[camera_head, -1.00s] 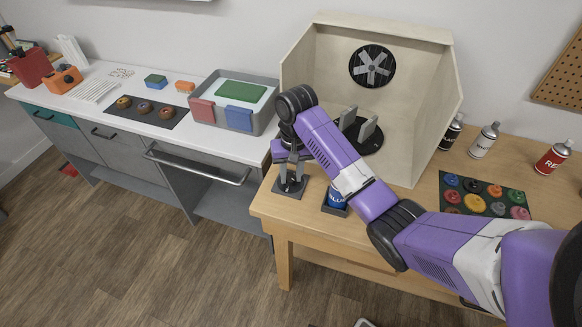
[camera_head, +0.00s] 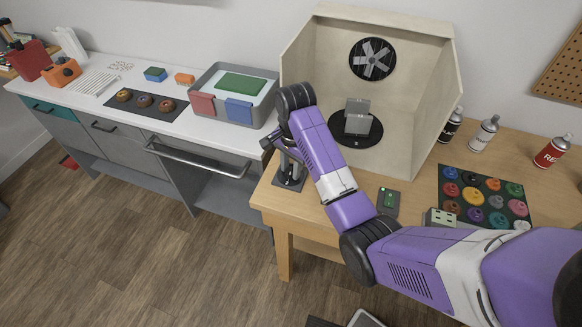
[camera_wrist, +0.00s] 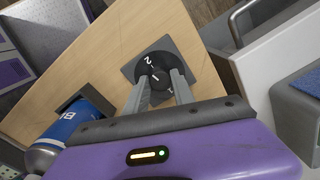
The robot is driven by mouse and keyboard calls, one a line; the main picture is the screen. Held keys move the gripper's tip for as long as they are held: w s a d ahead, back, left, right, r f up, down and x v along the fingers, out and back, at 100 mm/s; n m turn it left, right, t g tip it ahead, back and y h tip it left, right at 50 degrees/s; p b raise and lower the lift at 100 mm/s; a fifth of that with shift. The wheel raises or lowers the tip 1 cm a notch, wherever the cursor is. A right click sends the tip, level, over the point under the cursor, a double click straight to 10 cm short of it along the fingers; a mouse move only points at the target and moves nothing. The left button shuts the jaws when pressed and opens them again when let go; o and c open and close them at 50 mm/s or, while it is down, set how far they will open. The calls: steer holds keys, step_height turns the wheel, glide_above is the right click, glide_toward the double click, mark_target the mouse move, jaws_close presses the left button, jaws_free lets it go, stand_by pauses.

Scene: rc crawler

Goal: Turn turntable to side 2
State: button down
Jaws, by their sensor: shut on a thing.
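The turntable (camera_head: 367,135) is a black disc on the floor of the wooden booth. It carries grey upright plates (camera_head: 357,115), which now show a broad face to the front. A black dial knob (camera_wrist: 153,76) sits on a dark square plate (camera_wrist: 139,59), marked 2 and 1; its base plate shows at the table's left edge in the head view (camera_head: 289,184). My gripper (camera_wrist: 162,85) is shut on the knob, one finger on each side. In the head view my gripper (camera_head: 287,158) stands over the dial, partly hidden by my arm.
The booth wall (camera_head: 298,72) rises behind my arm. Paint pots (camera_head: 473,198) and spray cans (camera_head: 483,134) are at right. A grey tub (camera_head: 207,80) is on the left counter.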

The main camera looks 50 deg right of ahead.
steer(key=shift+m, duration=1.1)
steer(key=c, duration=1.1)
jaws_free()
steer(key=shift+o, duration=0.2)
